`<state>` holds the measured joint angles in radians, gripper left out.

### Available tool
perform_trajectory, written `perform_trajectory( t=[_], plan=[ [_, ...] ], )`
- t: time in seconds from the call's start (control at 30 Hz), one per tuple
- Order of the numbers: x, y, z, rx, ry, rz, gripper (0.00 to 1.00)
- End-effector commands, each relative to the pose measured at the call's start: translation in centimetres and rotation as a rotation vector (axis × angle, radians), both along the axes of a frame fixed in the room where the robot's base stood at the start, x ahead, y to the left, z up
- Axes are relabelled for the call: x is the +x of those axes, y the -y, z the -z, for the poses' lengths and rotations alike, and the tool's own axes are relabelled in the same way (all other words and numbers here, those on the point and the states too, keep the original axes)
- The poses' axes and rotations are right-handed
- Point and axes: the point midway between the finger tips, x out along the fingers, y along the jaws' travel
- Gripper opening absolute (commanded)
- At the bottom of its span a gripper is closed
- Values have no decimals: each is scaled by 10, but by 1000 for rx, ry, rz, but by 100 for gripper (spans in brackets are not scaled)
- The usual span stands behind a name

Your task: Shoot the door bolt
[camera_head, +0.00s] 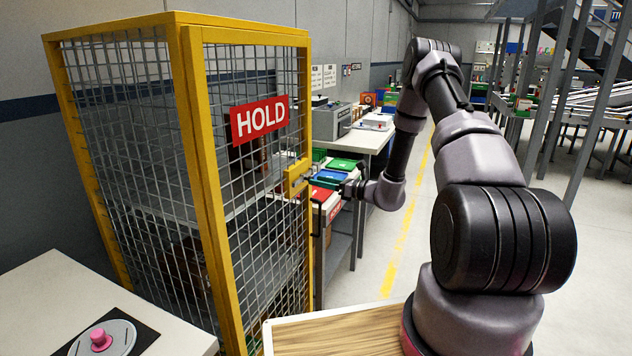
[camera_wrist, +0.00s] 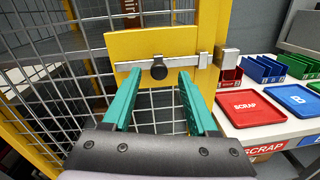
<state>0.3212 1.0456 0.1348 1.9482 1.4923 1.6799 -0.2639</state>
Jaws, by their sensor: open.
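The mesh cage door (camera_head: 243,215) with a yellow frame and a red HOLD sign (camera_head: 260,120) stands left of my arm. In the wrist view, a silver door bolt (camera_wrist: 182,62) lies level across a yellow plate (camera_wrist: 150,43) on the door. A round black knob (camera_wrist: 159,72) sits on the bolt. A silver keeper block (camera_wrist: 230,57) is to the right, near the yellow post. My gripper (camera_wrist: 160,80) is open, its teal fingers on either side of the knob with gaps visible. The yellow plate also shows in the head view (camera_head: 295,178), with my gripper (camera_head: 345,186) just to its right.
Right of the cage, a bench (camera_wrist: 240,132) carries a red SCRAP tray (camera_wrist: 252,109), a blue tray (camera_wrist: 299,100) and coloured bins (camera_wrist: 265,68). A white table with a pink button (camera_head: 100,338) is front left. The floor right of the bench is open.

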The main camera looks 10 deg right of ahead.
Motion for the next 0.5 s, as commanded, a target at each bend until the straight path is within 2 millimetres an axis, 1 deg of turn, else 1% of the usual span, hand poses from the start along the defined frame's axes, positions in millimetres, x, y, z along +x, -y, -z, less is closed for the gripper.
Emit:
perform_trajectory(
  t=[0.1, 0.2, 0.5],
  plan=[
    [8, -11, 0, -1, 0, -2, 59],
    [12, -15, 0, -1, -1, 0, 59],
    [14, -16, 0, -1, -1, 0, 59]
  ],
)
